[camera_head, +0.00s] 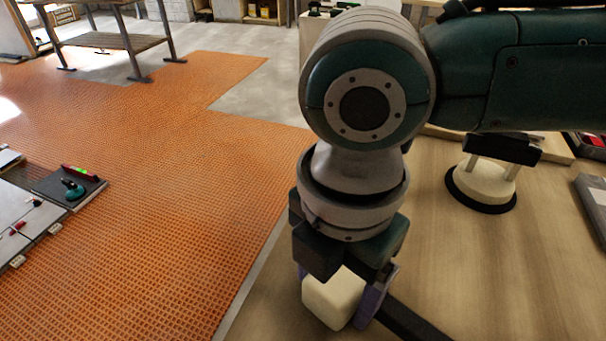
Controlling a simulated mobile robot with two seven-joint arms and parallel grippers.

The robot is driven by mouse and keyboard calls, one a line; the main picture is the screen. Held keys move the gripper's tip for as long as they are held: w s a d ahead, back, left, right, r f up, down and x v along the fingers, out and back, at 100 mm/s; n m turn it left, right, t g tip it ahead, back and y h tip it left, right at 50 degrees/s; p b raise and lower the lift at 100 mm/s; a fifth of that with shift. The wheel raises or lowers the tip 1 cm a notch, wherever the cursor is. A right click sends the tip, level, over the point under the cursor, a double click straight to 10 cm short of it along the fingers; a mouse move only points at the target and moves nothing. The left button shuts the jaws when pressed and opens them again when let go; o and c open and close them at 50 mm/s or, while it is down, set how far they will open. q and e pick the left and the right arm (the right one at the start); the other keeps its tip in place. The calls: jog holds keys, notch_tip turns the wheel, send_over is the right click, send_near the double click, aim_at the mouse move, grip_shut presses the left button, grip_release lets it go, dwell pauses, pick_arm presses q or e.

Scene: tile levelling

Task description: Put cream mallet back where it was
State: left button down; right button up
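The cream mallet (333,300) shows low in the middle of the head view, its blocky cream head under my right gripper and its black handle (408,322) running to the lower right. My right gripper (340,284) points down with its fingers on either side of the head, and looks shut on it. The purple finger on the right lies against the head. The wrist hides the top of the mallet, and I cannot tell whether it touches the wooden table (500,270). My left gripper is not in view.
A cream suction lifter with a black rim (482,186) stands on the table behind at the right. A grey slab (594,200) lies at the right edge. Orange matting (150,190) covers the floor at left. The table's front right is mostly clear.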

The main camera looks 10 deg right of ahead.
jog(key=shift+o, duration=1.4)
notch_tip(320, 180, up, 9)
jog(key=shift+r+p, duration=0.15)
jog(key=shift+p, duration=1.1)
jog(key=shift+s+a+r, duration=0.1)
jog(key=shift+a+r, duration=0.05)
jog(key=shift+r, duration=0.15)
jog(key=s+a+r+m+t+y+p, duration=0.2)
jog(key=s+a+r+m+y+p, duration=0.3)
jog(key=a+r+m+p, duration=0.35)
jog(key=s+d+r+m+h+p, duration=0.2)
jog(key=d+m+p, duration=0.1)
jog(key=d+m, duration=0.3)
jog(key=s+d+r+m+t+h+p, duration=0.1)
jog(key=s+d+m+p, duration=0.25)
jog(key=d, duration=0.45)
jog(key=s+d+r+m+h+p, duration=0.2)
jog(key=d+m+p, duration=0.1)
jog(key=d+m, duration=0.25)
notch_tip(320, 180, up, 37)
jog(key=p, duration=3.7)
jog(key=shift+w+d+t, duration=0.2)
jog(key=shift+w+t, duration=0.1)
jog(key=shift+w, duration=0.1)
